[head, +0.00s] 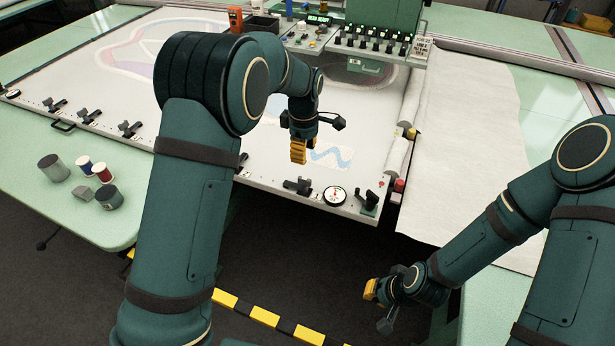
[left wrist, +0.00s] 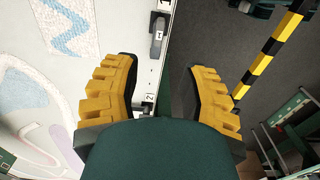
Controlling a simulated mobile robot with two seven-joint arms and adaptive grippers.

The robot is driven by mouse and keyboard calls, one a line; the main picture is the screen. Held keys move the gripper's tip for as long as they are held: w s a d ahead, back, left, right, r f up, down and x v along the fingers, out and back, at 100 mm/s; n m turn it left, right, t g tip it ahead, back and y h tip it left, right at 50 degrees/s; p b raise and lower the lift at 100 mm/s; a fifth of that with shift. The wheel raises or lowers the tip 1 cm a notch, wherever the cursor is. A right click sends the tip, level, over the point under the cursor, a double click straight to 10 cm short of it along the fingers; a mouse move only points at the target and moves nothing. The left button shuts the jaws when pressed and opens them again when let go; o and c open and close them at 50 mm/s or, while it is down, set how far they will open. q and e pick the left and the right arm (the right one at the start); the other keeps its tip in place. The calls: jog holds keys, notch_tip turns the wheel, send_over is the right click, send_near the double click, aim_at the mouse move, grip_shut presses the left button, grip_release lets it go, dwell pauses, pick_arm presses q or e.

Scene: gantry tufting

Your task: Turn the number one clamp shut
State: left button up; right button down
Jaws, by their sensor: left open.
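The number one clamp, a dark lever clamp (head: 297,186), sits on the front rail of the white tufting frame (head: 270,172). In the left wrist view its grey lever (left wrist: 158,36) carries a "1" and lies along the rail. Whether it is fully shut I cannot tell. My left gripper (head: 298,151) hangs over the frame, behind the clamp in the head view. In the left wrist view its yellow fingers (left wrist: 158,95) are wide apart and empty, level with a "2" label (left wrist: 150,98). My right gripper (head: 371,290) is low in front of the frame, away from the clamp.
More clamps (head: 130,128) line the rail to the left. Thread spools (head: 84,165) stand on the green table. A control panel (head: 372,42) stands behind.

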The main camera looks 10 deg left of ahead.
aim_at(304, 178)
pick_arm(q)
notch_tip(304, 178, down, 12)
jog(key=shift+r+b, duration=0.1)
jog(key=shift+b, duration=0.45)
jog(key=shift+c, duration=0.4)
grip_shut()
